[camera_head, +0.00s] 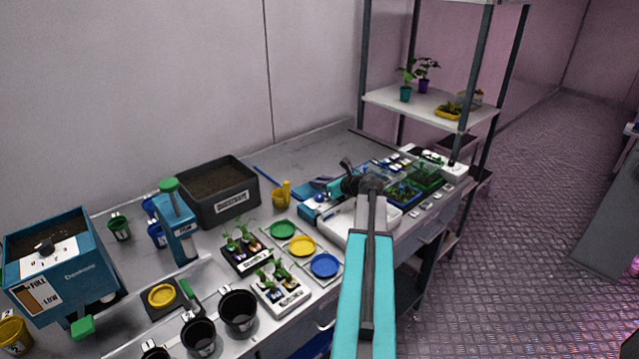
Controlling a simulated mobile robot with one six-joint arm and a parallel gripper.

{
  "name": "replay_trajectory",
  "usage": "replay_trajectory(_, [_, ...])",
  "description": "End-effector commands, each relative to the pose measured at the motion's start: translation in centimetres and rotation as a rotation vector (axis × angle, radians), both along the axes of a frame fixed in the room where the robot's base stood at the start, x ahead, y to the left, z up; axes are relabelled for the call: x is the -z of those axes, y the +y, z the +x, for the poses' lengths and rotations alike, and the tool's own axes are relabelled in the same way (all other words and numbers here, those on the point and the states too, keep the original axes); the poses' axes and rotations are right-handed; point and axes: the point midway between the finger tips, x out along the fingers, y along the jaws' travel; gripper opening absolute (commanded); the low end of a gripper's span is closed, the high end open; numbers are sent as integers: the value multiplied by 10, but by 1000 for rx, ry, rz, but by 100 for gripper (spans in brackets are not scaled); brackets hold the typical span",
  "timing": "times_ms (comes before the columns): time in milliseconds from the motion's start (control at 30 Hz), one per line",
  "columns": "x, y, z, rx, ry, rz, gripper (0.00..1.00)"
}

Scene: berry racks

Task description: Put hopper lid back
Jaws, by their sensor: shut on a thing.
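The hopper is the blue box (92,262) at the left end of the bench, with a FULL/LOW gauge on its front. Its top looks open, with dark brown fill (45,222) showing behind a white panel that bears a black knob. My gripper (343,185) is far to the right of it, over the back middle of the bench. It is small and partly hidden by my wrist. It appears shut on a flat blue piece (318,188), possibly the lid; its outline is unclear.
A black substrate bin (217,205), a blue green-topped pump (177,226) and a yellow scoop (282,196) stand between gripper and hopper. Seedling trays, coloured discs and black pots (239,312) crowd the front. A shelf rack (430,108) stands at the right.

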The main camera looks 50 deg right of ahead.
Motion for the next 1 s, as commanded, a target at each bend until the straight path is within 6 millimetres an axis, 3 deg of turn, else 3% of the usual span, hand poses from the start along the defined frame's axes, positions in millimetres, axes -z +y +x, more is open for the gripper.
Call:
replay_trajectory(433, [13,0,-1,0,3,5,0])
replay_trajectory(467, [14,1,-1,0,4,5,21])
replay_trajectory(567, [15,1,-2,0,7,8,38])
replay_trajectory(1000, [13,2,-3,-1,8,10,38])
